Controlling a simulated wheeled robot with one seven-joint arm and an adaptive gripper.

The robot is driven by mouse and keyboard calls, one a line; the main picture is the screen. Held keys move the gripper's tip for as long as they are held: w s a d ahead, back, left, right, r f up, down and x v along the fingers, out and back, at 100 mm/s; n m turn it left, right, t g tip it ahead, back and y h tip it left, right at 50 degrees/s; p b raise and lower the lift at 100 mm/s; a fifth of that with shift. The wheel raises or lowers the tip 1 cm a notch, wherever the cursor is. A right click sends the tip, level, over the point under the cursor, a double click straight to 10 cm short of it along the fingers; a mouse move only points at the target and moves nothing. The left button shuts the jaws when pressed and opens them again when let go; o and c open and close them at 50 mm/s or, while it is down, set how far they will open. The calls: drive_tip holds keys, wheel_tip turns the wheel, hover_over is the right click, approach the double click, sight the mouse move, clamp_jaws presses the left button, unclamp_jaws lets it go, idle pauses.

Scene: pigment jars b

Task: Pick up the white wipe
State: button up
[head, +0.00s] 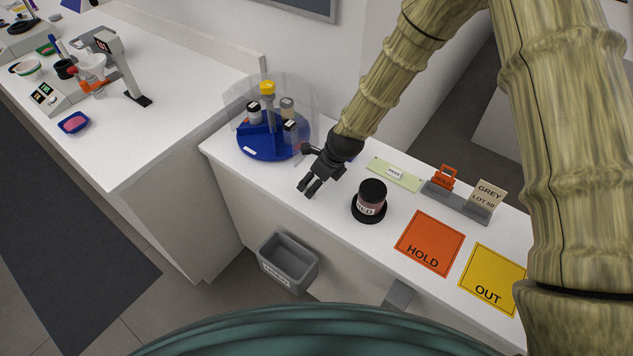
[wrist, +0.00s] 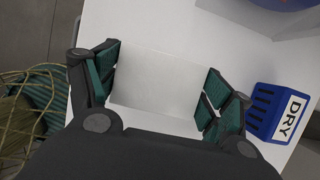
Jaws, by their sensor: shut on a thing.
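The white wipe (wrist: 158,88) shows in the wrist view as a pale, flat, four-sided piece between the teal finger pads of my gripper (wrist: 160,92). The pads are shut on it from left and right. In the head view my gripper (head: 309,188) is over the white counter, left of a dark jar and right of the blue carousel. I cannot make out the wipe in the head view, where it is white on white or hidden by the fingers. Its height above the counter is unclear.
A blue box marked DRY (wrist: 277,112) stands close right of my gripper in the wrist view. The dark-lidded jar (head: 371,198), blue carousel (head: 268,147) with jars, HOLD mat (head: 430,242) and OUT mat (head: 492,279) share the counter. A grey bin (head: 288,262) is below its front edge.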

sight(316, 178)
drive_tip(key=shift+r+b, duration=1)
drive_tip(key=shift+r, duration=0.5)
drive_tip(key=s+d+r+b, duration=0.1)
drive_tip(key=s+b, duration=0.4)
drive_tip(key=s, duration=1.1)
drive_tip(key=shift+d+r, duration=0.2)
drive_tip(key=shift+r, duration=0.3)
